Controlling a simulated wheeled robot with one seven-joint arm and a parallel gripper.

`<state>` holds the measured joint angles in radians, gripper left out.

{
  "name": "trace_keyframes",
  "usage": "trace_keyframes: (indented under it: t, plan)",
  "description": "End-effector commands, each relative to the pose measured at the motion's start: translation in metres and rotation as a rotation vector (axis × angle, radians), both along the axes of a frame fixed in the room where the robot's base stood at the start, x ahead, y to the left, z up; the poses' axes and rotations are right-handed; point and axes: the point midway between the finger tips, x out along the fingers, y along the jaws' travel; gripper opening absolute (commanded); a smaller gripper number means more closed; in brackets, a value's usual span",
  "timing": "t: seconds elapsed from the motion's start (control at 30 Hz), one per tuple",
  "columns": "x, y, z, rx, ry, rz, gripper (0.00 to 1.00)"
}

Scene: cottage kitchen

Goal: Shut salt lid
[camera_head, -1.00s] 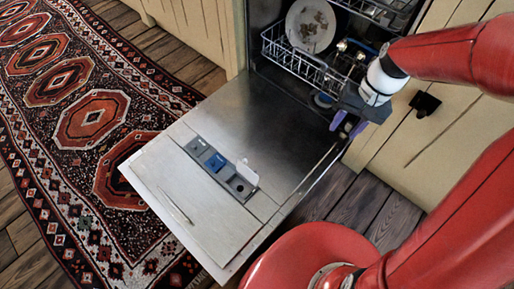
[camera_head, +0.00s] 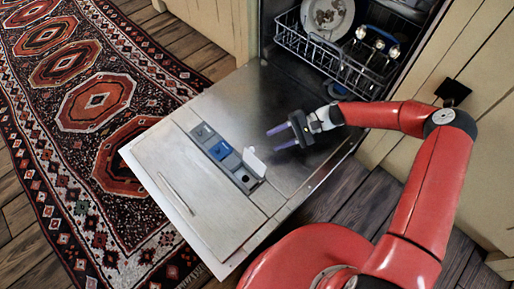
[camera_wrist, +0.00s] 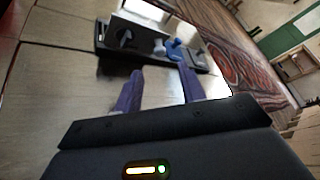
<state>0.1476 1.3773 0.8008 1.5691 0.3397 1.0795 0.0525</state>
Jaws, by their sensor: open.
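The salt lid (camera_head: 254,162) is a pale flap standing raised at the right end of the dispenser panel (camera_head: 222,152) on the lowered dishwasher door. Beside it is a dark opening (camera_head: 243,180). My gripper (camera_head: 272,140) is open and empty, its purple fingers pointing left above the door, just up and right of the lid in the head view. In the wrist view, my gripper (camera_wrist: 160,70) faces the panel (camera_wrist: 110,42), and a pale upright flap (camera_wrist: 150,22), apparently the lid, is beyond the fingertips. I see no contact with it.
The dishwasher door (camera_head: 165,165) lies open and flat, mostly clear. Behind it is the lower rack (camera_head: 335,62) with a plate (camera_head: 326,18). A cabinet front (camera_head: 455,70) is on the right. A patterned rug (camera_head: 95,105) covers the floor at left.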

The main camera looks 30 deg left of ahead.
Motion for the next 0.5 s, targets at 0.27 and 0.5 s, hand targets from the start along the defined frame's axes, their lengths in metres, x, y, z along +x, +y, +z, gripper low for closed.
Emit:
trace_keyframes:
  t: [0.27, 0.5]
  plan:
    - [-0.028, 0.026, -0.012, 0.001, 0.004, 0.002, 0.40]
    - [-0.049, 0.046, -0.020, 0.001, 0.002, 0.000, 0.40]
